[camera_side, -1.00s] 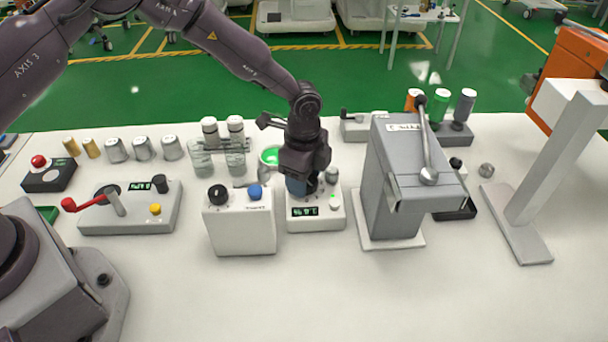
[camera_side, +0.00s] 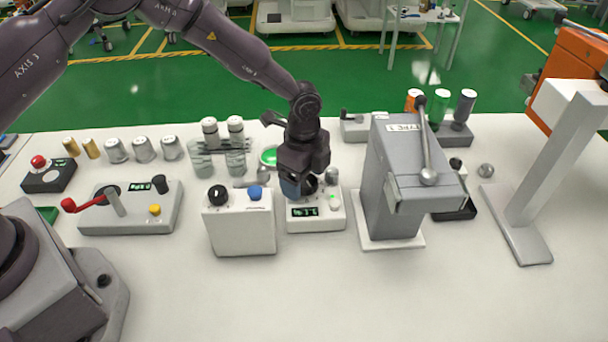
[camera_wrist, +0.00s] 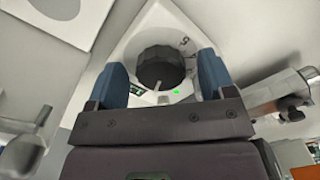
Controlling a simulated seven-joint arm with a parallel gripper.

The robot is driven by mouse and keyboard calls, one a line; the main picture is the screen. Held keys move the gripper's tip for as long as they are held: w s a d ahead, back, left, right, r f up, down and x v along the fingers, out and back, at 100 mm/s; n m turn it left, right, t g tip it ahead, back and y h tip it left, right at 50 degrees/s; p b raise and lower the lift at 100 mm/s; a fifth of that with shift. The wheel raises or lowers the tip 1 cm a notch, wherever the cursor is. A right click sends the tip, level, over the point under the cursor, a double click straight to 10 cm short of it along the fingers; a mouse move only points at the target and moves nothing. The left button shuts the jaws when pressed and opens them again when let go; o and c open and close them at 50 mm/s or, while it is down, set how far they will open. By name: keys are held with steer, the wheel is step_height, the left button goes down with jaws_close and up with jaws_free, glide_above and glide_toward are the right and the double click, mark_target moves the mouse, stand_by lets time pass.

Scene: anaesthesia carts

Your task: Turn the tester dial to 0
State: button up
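The tester is a low white box with a small green display (camera_side: 304,212), a white button (camera_side: 334,204) and a black dial (camera_side: 310,184) at its back. In the wrist view the ribbed black dial (camera_wrist: 160,66) sits between my two blue fingers, with printed marks on the white face beside it. My gripper (camera_side: 303,188) is right at the dial, pointing down. In the wrist view my gripper (camera_wrist: 164,80) is open, with a gap between each finger and the dial. The display reading is too small to read surely, and the dial's pointer is not clear.
A white box with a black knob and a blue button (camera_side: 240,222) stands close on the left. A grey lever press (camera_side: 392,190) stands close on the right. Glass vials (camera_side: 236,160) stand behind left. The front table (camera_side: 300,295) is clear.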

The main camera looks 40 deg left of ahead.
mark_target(305, 180)
step_height(305, 180, up, 13)
stand_by(0.6)
steer(key=f+n, duration=0.2)
steer(key=f, duration=0.2)
steer(key=f+n, duration=0.2)
steer(key=f, duration=0.2)
steer(key=f+n, duration=0.3)
steer(key=f, duration=0.2)
steer(key=shift+d, duration=0.2)
stand_by(0.3)
steer(key=c, duration=0.9)
